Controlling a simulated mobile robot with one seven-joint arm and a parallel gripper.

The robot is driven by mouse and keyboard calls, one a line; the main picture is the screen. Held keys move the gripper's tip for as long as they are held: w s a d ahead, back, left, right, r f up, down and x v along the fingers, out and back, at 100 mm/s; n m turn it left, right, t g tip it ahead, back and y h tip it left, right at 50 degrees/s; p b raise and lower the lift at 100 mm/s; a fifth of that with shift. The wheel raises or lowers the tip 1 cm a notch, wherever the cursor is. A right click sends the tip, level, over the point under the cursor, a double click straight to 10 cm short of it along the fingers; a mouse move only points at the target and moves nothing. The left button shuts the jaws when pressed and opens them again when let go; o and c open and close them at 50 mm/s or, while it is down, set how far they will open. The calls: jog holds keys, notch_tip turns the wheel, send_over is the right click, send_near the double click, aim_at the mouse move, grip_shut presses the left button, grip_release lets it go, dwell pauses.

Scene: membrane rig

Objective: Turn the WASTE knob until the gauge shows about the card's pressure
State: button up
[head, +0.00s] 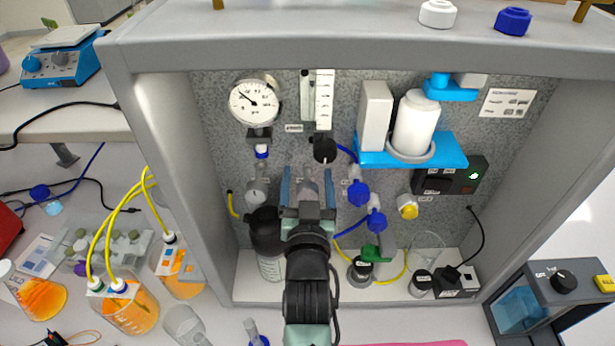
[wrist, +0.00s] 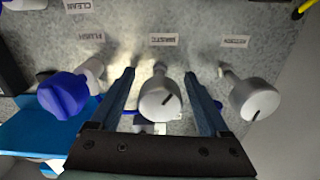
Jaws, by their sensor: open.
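The WASTE knob (wrist: 160,100) is a round grey-white knob with a dark pointer line, below the upside-down WASTE label (wrist: 164,40) in the wrist view. My gripper (wrist: 159,76) is open, with one finger on each side of the knob; I cannot tell whether either touches it. In the head view my gripper (head: 307,175) is in front of the back panel and partly covers the knob. The round white gauge (head: 254,103) is at the panel's upper left, its needle pointing up-left. A white card (head: 507,102) is at the upper right; its print is too small to read.
A similar grey knob (wrist: 254,100) is close to the right finger, and a blue knob (wrist: 67,95) is to the left in the wrist view. A blue shelf (head: 447,150) juts out to the right.

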grip_shut()
dwell(0.3)
jog(key=m+b, duration=0.1)
jog(key=m, duration=0.2)
jog(key=shift+f+b, duration=0.15)
jog(key=shift+b, duration=0.15)
jog(key=m+b, duration=0.1)
jog(key=m, duration=0.3)
jog(key=shift+b, duration=0.35)
jog(key=m+b, duration=0.2)
jog(key=m, duration=0.5)
dwell(0.3)
